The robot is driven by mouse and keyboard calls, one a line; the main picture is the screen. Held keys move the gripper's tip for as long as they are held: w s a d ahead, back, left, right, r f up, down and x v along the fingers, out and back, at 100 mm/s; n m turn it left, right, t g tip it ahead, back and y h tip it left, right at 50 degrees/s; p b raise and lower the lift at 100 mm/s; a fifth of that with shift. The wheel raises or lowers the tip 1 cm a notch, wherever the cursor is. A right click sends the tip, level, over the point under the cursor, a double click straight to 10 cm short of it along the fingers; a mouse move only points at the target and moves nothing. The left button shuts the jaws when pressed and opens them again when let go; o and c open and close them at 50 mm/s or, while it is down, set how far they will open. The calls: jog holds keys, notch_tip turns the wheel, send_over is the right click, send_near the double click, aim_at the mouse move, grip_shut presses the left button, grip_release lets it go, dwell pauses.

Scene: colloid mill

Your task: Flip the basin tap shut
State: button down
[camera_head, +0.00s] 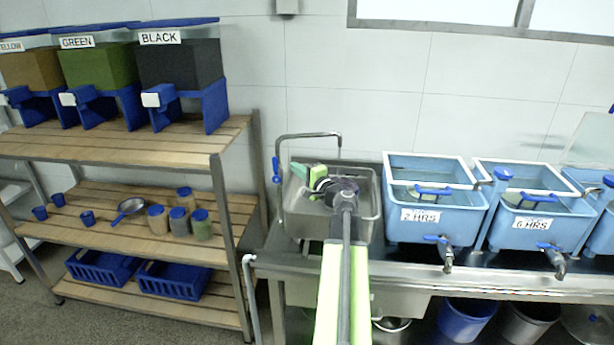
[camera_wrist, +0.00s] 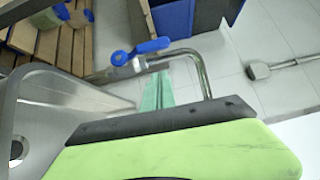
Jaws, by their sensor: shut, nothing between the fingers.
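In the wrist view my gripper's green fingers (camera_wrist: 157,90) point towards the tap. I cannot see water flowing.
Blue tanks (camera_head: 435,235) with blue-handled taps stand right of the basin on the metal counter (camera_head: 500,283). A wooden shelf (camera_head: 130,145) with dispensers, jars and blue crates stands at the left. Buckets (camera_head: 466,320) sit under the counter.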

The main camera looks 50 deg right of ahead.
aim_at(275, 164)
jog(key=w+a, duration=0.2)
jog(key=w, duration=0.1)
jog(key=shift+w+a+r, duration=0.1)
jog(key=shift+w, duration=0.1)
